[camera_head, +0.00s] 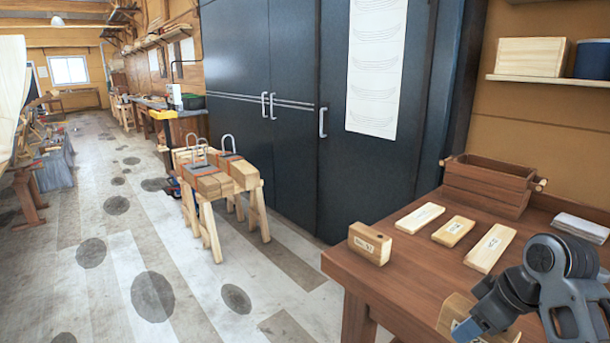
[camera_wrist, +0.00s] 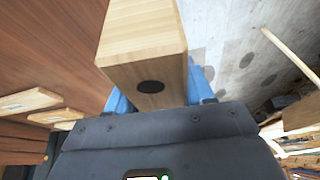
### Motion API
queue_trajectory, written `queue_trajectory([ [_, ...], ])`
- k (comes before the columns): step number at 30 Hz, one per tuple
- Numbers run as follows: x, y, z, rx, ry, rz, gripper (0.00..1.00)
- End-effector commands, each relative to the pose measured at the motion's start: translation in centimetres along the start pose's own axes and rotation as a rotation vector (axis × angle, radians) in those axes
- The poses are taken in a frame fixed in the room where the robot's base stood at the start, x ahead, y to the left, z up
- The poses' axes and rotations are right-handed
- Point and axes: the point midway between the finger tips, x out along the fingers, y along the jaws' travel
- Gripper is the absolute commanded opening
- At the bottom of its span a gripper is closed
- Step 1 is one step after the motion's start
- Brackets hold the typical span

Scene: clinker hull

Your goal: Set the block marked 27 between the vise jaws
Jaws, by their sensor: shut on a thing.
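My gripper (camera_head: 468,329) is at the lower right in the head view, at the bench's front edge. It is shut on a pale wooden block (camera_head: 455,309). In the wrist view the held block (camera_wrist: 143,45) sits between the blue fingers, with a dark round spot on its near end. No number on the held block is readable. Another wooden block (camera_head: 370,243) stands on the bench's left corner, with small dark writing on its face that I cannot read for certain. I cannot make out the vise jaws in either view.
Three labelled flat wood pieces (camera_head: 453,231) lie on the brown bench (camera_head: 400,275). Sawhorses (camera_head: 213,230) carrying timber stand left of the bench. Open floor lies at left.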

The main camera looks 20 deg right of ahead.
Motion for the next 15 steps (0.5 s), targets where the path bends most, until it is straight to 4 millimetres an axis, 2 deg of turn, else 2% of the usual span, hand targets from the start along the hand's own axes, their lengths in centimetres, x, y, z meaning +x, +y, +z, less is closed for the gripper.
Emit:
queue_trajectory([
  [1,1.4,-1.8,-0.1,0.010,0.001,-0.003,0.09],
  [9,10.1,-11.5,-0.1,0.109,-0.004,0.040,0.09],
  [15,14.6,-16.2,-0.3,0.167,-0.001,0.070,0.09],
])
